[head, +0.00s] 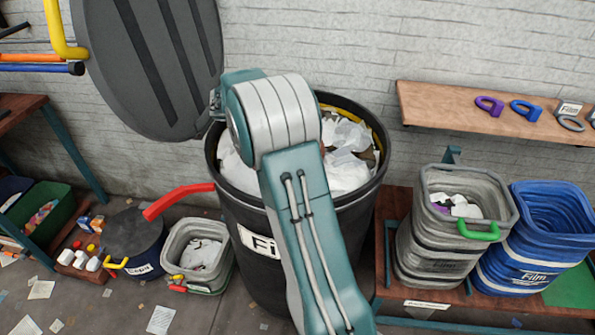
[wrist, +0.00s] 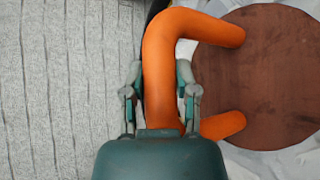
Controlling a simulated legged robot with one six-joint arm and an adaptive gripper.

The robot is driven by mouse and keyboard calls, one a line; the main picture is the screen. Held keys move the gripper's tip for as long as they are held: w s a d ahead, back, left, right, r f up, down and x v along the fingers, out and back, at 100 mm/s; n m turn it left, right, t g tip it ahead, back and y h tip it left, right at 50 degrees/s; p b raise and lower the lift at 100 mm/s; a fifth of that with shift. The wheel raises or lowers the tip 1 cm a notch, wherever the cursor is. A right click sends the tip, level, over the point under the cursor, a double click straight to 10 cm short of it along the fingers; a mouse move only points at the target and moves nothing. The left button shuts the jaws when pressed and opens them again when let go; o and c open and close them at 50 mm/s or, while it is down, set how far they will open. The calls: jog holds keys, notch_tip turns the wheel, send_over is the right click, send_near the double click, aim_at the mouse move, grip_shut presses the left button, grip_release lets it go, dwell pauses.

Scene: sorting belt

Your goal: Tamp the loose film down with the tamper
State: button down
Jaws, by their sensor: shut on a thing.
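The tamper shows in the wrist view as a brown round disc (wrist: 275,80) with a thick orange handle (wrist: 160,70). My gripper (wrist: 160,85) is shut on the handle, with a finger on either side. Pale loose film (wrist: 295,160) shows around the disc; I cannot tell whether the disc touches it. In the head view, white and clear film (head: 350,175) fills the big black bin (head: 240,215), whose label is partly covered. My arm crosses in front of the bin and hides my gripper and most of the tamper there.
A dark round lid (head: 150,65) stands raised behind the bin. A red bar (head: 178,199) juts out left of it. A grey tub (head: 198,255) sits at lower left.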

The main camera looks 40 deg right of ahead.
jog(key=shift+f, duration=4.7)
jog(key=shift+r, duration=2.65)
